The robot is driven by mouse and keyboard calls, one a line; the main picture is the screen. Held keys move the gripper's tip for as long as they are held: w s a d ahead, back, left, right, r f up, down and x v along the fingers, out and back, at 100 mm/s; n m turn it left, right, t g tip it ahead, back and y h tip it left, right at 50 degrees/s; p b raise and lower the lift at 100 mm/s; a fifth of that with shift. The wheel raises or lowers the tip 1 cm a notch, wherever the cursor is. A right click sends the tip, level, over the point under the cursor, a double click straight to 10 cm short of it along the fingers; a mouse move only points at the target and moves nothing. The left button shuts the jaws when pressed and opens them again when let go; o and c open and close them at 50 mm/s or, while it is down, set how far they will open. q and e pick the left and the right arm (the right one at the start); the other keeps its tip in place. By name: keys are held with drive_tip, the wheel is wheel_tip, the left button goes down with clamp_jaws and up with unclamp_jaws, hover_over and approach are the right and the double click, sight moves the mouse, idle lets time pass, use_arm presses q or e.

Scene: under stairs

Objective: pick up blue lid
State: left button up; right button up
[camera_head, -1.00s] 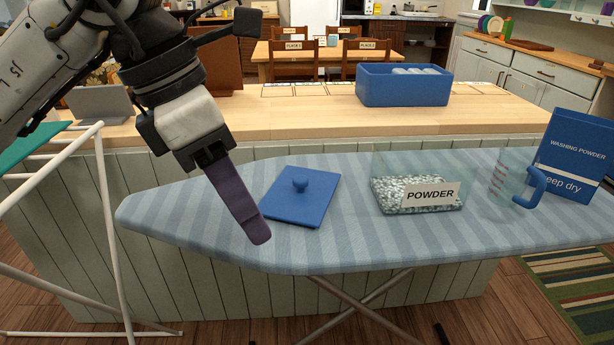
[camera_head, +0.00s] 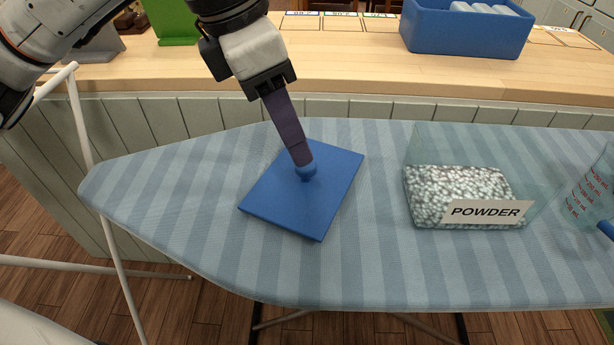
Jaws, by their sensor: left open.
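The blue lid (camera_head: 275,207) is a flat square plate with a round knob (camera_head: 305,173) in its middle. It lies flat on the striped ironing board (camera_head: 190,235). My left gripper (camera_head: 301,158) comes down from above, with its purple finger right at the knob and covering part of it. The gripper is open; only one finger shows clearly, so I cannot tell whether it touches the knob. My right gripper is not in view.
A clear container of pebbly powder (camera_head: 455,190) labelled POWDER stands right of the lid. A clear measuring jug (camera_head: 590,190) is at the right edge. A blue bin (camera_head: 465,30) stands on the wooden counter (camera_head: 340,65) behind. The board's left end is clear.

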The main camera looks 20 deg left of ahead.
sight(306, 175)
use_arm(q)
drive_tip(key=x, duration=0.5)
drive_tip(key=shift+d+f, duration=0.15)
drive_tip(key=shift+d, duration=0.05)
clamp_jaws()
